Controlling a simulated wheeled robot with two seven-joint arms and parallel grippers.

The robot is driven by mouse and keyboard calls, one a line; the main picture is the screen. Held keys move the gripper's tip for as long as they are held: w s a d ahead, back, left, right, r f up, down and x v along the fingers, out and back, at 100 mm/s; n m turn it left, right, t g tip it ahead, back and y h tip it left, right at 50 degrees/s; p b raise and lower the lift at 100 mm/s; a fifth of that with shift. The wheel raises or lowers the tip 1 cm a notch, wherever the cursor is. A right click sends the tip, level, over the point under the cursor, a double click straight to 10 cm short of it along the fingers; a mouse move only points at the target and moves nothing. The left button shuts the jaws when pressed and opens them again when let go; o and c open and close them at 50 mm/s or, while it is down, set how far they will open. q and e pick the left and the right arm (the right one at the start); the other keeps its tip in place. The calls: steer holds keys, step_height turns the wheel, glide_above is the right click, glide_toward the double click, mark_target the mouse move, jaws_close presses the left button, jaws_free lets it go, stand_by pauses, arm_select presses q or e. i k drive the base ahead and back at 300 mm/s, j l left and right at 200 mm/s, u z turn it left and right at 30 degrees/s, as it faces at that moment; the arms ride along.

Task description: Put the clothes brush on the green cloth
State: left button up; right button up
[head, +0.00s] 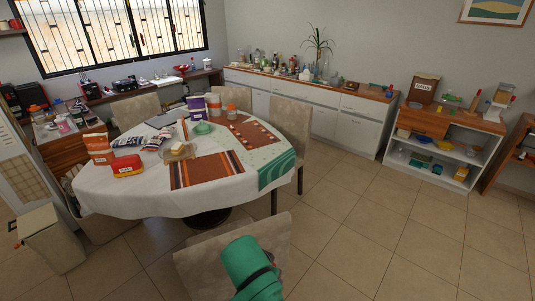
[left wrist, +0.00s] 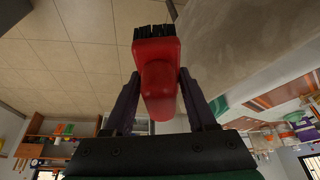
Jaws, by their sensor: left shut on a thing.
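The clothes brush (left wrist: 155,50) is red with black bristles. It shows in the left wrist view, its rounded handle end towards the camera and its bristles at the top of the picture. My left gripper (left wrist: 159,78) is shut on it, one finger on each side. The green cloth (head: 277,170) lies at the right end of the white table in the head view and hangs over its edge. A green strip in the left wrist view (left wrist: 219,104) may be the same cloth. In the head view the gripper and brush cannot be made out. My right gripper is not in view.
The white table (head: 120,199) bears striped brown placemats (head: 207,170), a butter dish (head: 178,151), a red container (head: 127,166), bags and tubs. A beige chair (head: 232,250) stands in front. Floor to the right is open, before a low shelf (head: 435,150).

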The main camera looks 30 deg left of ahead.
mark_target(266, 158)
steer(key=i+l+u, duration=0.35)
steer(key=i+l, duration=0.15)
steer(key=i, duration=0.3)
steer(key=i+l+u, duration=0.35)
steer(key=i+l, duration=0.35)
steer(key=i+l+u, duration=0.3)
steer(key=i, duration=0.25)
steer(key=i+l+u, duration=0.25)
steer(key=i+l, duration=0.3)
steer(key=i+j+u, duration=0.2)
steer(key=i, duration=0.25)
steer(key=l, duration=0.1)
